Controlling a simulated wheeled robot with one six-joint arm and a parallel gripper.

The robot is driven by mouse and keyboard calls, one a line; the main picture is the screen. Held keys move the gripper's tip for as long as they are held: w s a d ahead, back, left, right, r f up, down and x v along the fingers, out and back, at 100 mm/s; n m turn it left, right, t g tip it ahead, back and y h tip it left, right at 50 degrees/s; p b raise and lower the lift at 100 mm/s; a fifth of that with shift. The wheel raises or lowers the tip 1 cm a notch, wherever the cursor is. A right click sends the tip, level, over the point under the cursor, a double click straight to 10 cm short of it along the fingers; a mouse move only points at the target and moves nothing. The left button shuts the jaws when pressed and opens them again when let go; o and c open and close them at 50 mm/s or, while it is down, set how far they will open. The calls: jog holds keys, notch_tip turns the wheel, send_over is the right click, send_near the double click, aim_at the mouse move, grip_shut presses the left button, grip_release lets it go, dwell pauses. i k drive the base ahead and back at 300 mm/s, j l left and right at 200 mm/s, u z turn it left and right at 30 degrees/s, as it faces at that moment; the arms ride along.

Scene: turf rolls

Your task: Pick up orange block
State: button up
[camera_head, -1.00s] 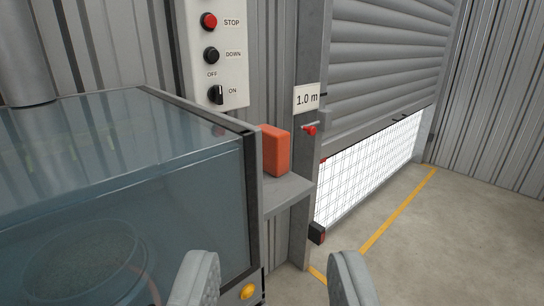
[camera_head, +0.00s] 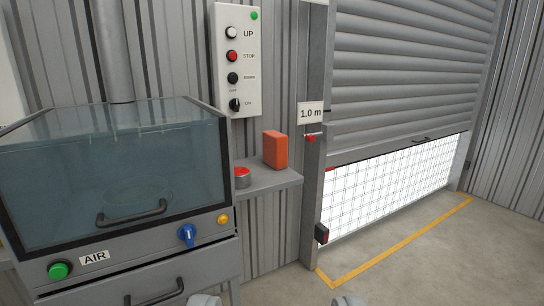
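The orange block (camera_head: 274,150) stands upright on a small grey shelf (camera_head: 270,182) against the corrugated wall, left of the door post. My gripper (camera_head: 277,302) shows only as two grey fingertips at the bottom edge, spread well apart with nothing seen between them. The block is farther off and higher in the picture than the fingertips, apart from them.
A round tin with a red top (camera_head: 242,177) sits left of the block. A glass-fronted cabinet (camera_head: 110,165) stands to the left. A control panel (camera_head: 237,60) hangs above. A part-raised roller door (camera_head: 400,70) is at right. The floor at right is clear.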

aim_at(274, 144)
jog(key=i+j, duration=0.1)
jog(key=i, duration=0.5)
jog(key=i+z, duration=0.1)
jog(key=i, duration=0.5)
jog(key=i+j, duration=0.2)
jog(key=i, duration=0.4)
